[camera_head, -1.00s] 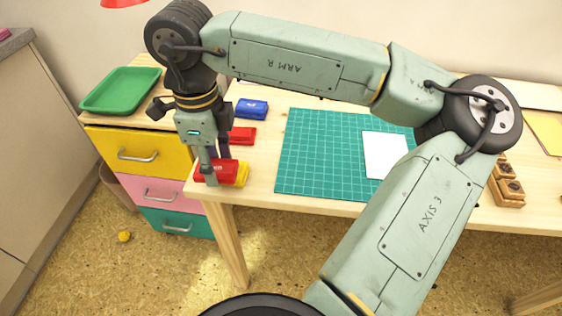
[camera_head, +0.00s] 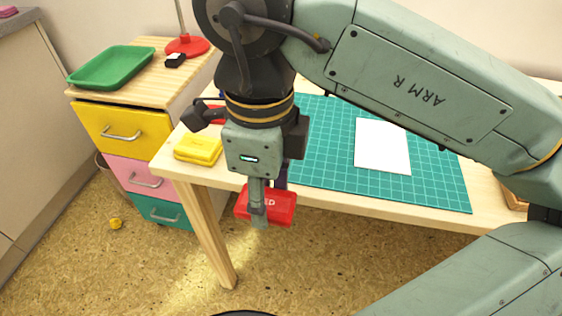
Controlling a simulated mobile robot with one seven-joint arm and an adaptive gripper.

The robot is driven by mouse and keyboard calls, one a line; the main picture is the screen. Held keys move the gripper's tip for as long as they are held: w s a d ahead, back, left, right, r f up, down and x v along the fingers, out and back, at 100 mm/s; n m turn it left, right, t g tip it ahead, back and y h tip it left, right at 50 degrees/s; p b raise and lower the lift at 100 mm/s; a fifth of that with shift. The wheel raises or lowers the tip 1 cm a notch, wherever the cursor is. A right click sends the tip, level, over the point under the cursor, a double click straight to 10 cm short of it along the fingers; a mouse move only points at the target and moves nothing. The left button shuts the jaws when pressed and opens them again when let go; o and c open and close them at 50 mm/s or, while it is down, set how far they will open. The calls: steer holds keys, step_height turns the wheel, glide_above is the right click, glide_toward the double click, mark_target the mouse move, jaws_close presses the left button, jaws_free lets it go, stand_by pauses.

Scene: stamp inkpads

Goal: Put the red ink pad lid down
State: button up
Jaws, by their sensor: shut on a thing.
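One finger covers part of the lid. A red ink pad part (camera_head: 215,114) shows at the table's left side, mostly hidden behind my wrist. The yellow ink pad (camera_head: 198,148) sits near the table's front left corner.
A green cutting mat (camera_head: 440,190) with a white sheet (camera_head: 382,146) covers the table's middle. To the left stands a drawer cabinet (camera_head: 108,127) with a green tray (camera_head: 111,67), a black item (camera_head: 175,61) and a red lamp base (camera_head: 187,46). The blue pad is hidden.

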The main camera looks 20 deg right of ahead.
steer(key=shift+s+d+f, duration=0.1)
steer(key=shift+s+d, duration=0.05)
steer(key=shift+s, duration=0.15)
steer(key=shift+w+d, duration=0.15)
steer(key=w+d, duration=0.2)
steer(key=w, duration=0.2)
steer(key=w+d+f+p, duration=0.1)
steer(key=w+d, duration=0.1)
steer(key=w, duration=0.2)
steer(key=w+d, duration=0.3)
steer(key=w, duration=0.2)
steer(key=shift+w+f+p, duration=0.1)
steer(key=shift+f+p, duration=0.05)
steer(key=shift+p, duration=0.25)
steer(key=shift+w+d+f, duration=0.1)
steer(key=shift+w+f, duration=0.1)
steer(key=shift+f, duration=1.65)
steer(key=shift+f, duration=0.1)
steer(key=shift+f, duration=0.15)
steer(key=o, duration=0.8)
steer(key=shift+o, duration=0.2)
step_height(320, 180, up, 13)
steer(key=shift+f+p, duration=0.2)
steer(key=shift+p, duration=0.1)
